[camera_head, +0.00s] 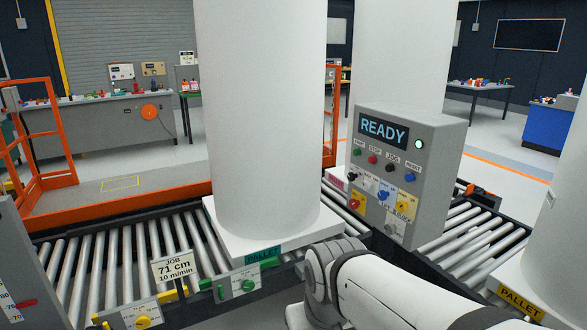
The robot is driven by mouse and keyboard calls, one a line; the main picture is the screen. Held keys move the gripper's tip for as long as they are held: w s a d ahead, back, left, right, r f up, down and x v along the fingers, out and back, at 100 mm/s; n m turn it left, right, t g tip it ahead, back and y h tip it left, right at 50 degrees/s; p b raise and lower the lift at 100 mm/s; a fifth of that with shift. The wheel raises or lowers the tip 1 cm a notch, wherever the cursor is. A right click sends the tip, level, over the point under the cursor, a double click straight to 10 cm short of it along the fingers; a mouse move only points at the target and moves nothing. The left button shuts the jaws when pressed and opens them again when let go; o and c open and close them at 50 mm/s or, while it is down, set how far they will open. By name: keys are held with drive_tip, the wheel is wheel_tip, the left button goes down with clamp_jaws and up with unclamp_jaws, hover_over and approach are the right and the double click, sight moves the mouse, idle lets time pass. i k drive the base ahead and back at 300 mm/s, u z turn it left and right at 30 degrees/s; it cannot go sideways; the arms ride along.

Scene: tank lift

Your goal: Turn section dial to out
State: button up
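A grey control panel (436,160) with a lit READY display (383,131) stands right of centre. It carries several coloured buttons and knobs, among them a red knob on a yellow plate (354,204). A green dial (248,285) sits on the front rail of the conveyor, below the pallet. A yellow dial (143,322) sits on a plate further left on that rail. The small labels are too blurred to tell which one is the section dial, or its setting. My arm reaches in from the lower right; its gripper does not show.
A tall white tank (263,115) stands on a pallet (225,236) on the roller conveyor (90,275). Other white tanks stand behind the panel and at the right edge. Orange railings (50,150) stand at left.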

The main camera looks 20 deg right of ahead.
sight(351, 176)
drive_tip(key=z, duration=0.5)
drive_tip(key=i, duration=1.05)
drive_tip(key=z, duration=0.85)
